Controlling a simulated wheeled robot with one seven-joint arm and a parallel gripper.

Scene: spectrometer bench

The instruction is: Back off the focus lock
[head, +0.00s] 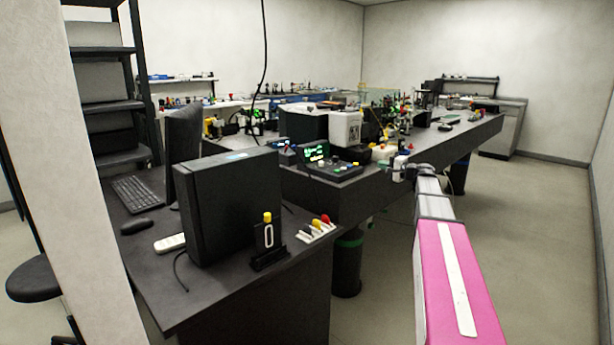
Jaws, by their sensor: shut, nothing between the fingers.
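My gripper (400,168) is at the far end of my arm, small in the head view. It is at the right front side of the long dark bench (345,200), by the bench edge. Its fingers are shut with nothing between them. I cannot pick out the focus lock for certain. Several small knobs and optical parts stand on the bench behind the gripper, too small to tell apart. A control box with a green display (316,152) sits to the left of the gripper, apart from it.
A nearer dark desk (215,285) holds a black computer case (228,205), a keyboard (137,193), and an upright black stand with a yellow top (267,235). A white pillar (95,150) stands at left. The floor (530,240) on the right is clear.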

